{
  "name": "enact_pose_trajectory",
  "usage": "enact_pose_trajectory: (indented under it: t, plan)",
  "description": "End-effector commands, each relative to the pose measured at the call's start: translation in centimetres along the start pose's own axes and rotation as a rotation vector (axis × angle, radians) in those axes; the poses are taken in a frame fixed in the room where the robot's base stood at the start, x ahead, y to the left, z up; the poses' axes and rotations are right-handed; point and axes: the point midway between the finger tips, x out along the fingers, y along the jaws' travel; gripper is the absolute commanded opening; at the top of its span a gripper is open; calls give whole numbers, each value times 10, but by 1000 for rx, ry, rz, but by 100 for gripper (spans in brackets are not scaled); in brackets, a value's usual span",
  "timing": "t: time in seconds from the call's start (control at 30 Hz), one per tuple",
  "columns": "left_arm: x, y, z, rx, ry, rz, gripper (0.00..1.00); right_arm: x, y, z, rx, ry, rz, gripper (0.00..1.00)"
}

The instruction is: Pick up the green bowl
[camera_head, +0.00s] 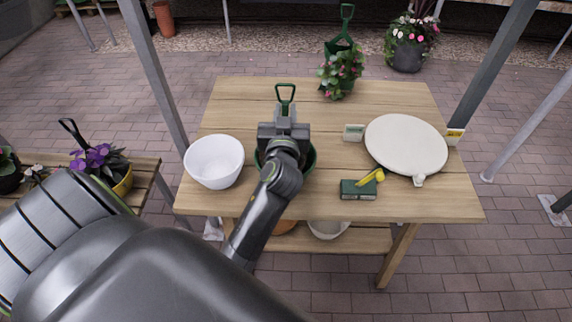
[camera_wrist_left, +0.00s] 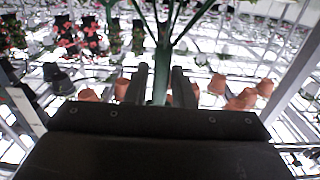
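The green bowl (camera_head: 310,158) is on the wooden table in the head view, mostly hidden under my left gripper and forearm; only its dark green rim shows on either side. My left gripper (camera_head: 284,122) is above the bowl, pointing away from me. A green D-shaped handle (camera_head: 286,92) rises just beyond its fingertips. In the left wrist view the handle's green shaft (camera_wrist_left: 160,75) stands between the two fingers of my left gripper (camera_wrist_left: 160,88). I cannot tell whether the fingers press on it. The bowl is not visible in the wrist view. My right gripper is not in view.
A white bowl (camera_head: 214,161) stands left of the green bowl. To the right are a dark green box (camera_head: 358,190) with a yellow tool (camera_head: 371,177) and a round pale board (camera_head: 406,144). The table's front middle is bare.

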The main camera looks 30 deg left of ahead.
Motion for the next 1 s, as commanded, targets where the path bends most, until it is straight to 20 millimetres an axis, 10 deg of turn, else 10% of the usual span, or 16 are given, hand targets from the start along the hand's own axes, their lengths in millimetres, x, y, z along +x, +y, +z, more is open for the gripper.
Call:
enact_pose_trajectory:
  t: [0.17,0.6,1.0]
  plan:
    - [0,0,0,0,-1,0,0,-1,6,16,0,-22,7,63]
    - [0,0,-3,-1,-1,0,0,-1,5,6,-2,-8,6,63]
    - [0,0,-76,-4,9,0,0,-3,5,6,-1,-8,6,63]
